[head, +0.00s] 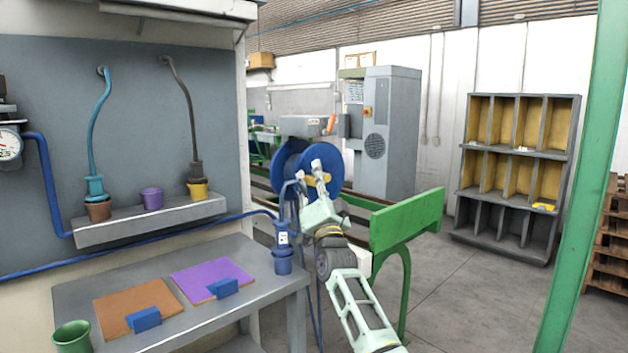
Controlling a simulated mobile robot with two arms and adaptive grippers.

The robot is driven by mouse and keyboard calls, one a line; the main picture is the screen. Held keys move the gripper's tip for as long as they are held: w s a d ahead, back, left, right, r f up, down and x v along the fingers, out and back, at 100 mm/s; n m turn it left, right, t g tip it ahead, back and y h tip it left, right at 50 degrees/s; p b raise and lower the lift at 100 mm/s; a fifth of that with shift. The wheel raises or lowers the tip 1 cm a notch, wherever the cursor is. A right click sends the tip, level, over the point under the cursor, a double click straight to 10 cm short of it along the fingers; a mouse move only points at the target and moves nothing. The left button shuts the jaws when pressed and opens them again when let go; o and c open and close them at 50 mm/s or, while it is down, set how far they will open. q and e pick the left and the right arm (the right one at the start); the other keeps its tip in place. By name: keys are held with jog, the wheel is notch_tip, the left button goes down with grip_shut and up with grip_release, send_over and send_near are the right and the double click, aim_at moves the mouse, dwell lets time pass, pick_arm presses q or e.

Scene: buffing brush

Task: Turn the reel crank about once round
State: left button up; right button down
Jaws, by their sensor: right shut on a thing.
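A blue reel (288,165) stands behind the corner of the workbench, near the middle of the head view. My right gripper (308,172) is in front of the reel's right side, its pale fingers pointing up. It is shut on a small yellow piece (326,178), which looks like the handle of the reel crank. The fingers and palm hide most of the crank, so its arm and exact angle cannot be made out. My left gripper is not in view.
A grey workbench (255,310) with orange and purple mats is at lower left. A green barrier (400,222) stands close right of my arm. Open floor (470,285) lies beyond.

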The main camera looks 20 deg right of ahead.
jog(key=c, duration=1.6)
grip_release()
jog(key=shift+s, duration=0.1)
jog(key=shift+s+a+f, duration=0.15)
jog(key=shift+s+f, duration=0.3)
jog(key=shift+s, duration=0.05)
jog(key=v, duration=1)
jog(key=shift+s+f, duration=0.2)
jog(key=shift+s, duration=0.05)
jog(key=shift+c, duration=0.3)
